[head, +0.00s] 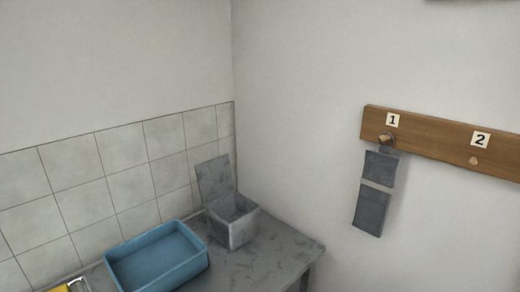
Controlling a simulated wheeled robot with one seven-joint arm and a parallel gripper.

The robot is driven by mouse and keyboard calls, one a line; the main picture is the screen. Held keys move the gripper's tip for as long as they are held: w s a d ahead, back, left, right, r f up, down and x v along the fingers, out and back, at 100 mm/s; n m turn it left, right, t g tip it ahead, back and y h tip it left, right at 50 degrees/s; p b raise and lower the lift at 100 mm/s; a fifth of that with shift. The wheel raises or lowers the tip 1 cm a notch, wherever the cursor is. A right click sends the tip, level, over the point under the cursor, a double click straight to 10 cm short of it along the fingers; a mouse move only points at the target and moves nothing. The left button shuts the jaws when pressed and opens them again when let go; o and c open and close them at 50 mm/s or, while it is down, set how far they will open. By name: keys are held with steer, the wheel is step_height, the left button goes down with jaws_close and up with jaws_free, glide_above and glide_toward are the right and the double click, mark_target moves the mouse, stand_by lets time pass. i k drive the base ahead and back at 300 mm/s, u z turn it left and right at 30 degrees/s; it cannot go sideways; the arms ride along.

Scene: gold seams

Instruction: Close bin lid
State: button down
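A small grey bin (236,229) stands near the back corner of a grey table in the head view. Its lid (214,177) is open, standing nearly upright at the bin's back left and close to the tiled wall. The bin's inside shows as a dark hollow, and I see nothing in it. My gripper is not in view.
A blue tray (157,262) sits left of the bin, close beside it. A yellow item (60,289) is cut off at the lower left. Bare grey table (262,262) lies right of the bin. A wooden peg rail (440,140) on the right wall holds a hanging grey item (372,205).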

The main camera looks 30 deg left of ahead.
mark_target(214, 177)
steer(key=u, duration=0.4)
steer(key=i, duration=0.85)
steer(key=u, duration=1.25)
steer(key=i, duration=0.5)
steer(key=u, duration=0.5)
